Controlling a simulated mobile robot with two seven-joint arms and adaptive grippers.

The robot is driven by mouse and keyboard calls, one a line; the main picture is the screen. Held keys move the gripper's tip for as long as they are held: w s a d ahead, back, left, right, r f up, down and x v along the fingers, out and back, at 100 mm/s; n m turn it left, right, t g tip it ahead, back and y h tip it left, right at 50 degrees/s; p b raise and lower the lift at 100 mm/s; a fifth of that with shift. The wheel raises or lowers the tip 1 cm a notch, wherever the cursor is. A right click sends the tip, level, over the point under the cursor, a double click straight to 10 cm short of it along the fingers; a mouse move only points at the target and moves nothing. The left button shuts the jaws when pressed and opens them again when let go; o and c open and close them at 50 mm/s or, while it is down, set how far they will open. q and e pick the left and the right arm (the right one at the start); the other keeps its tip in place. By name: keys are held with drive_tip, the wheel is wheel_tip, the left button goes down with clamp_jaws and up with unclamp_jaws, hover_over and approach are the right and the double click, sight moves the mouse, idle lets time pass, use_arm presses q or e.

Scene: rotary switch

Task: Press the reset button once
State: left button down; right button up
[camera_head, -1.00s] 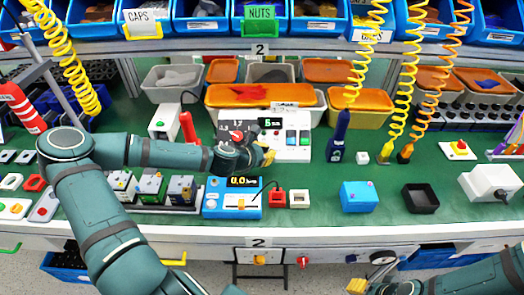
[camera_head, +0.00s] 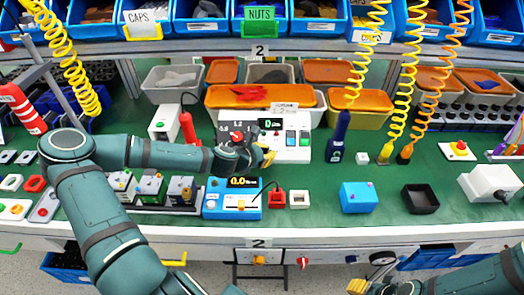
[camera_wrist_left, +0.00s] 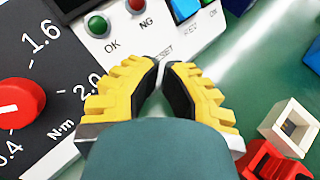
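The white tester (camera_head: 298,155) has a dark dial panel with a red knob, a small display showing a 0, and buttons on its right side. My left gripper (camera_head: 266,158) is at its front edge. In the left wrist view, the gripper's two yellow fingers (camera_wrist_left: 162,66) come together at their tips, with nothing seen between them. The tips are by the RESET label (camera_wrist_left: 164,51). I cannot pick out the reset button or tell whether the fingers touch it. My right gripper (camera_head: 369,273) is open and empty at the bottom right.
A blue meter (camera_head: 232,200), a red block (camera_head: 277,199) and a white square frame (camera_head: 299,199) lie in front of the tester. A blue box (camera_head: 358,197) and a black tray (camera_head: 420,198) stand to the right. An orange-lidded bin (camera_head: 238,96) stands behind. Green table between them is free.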

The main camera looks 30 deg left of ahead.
use_arm(q)
drive_tip(key=shift+s+d+r+p, duration=0.2)
drive_tip(key=shift+s+r+p, duration=0.2)
drive_tip(key=shift+r, duration=0.05)
drive_tip(key=s+r+p, duration=0.1)
drive_tip(key=s+d+r+p, duration=0.2)
drive_tip(key=shift+r+p, duration=0.3)
drive_tip(key=shift+p, duration=0.05)
idle(1.0)
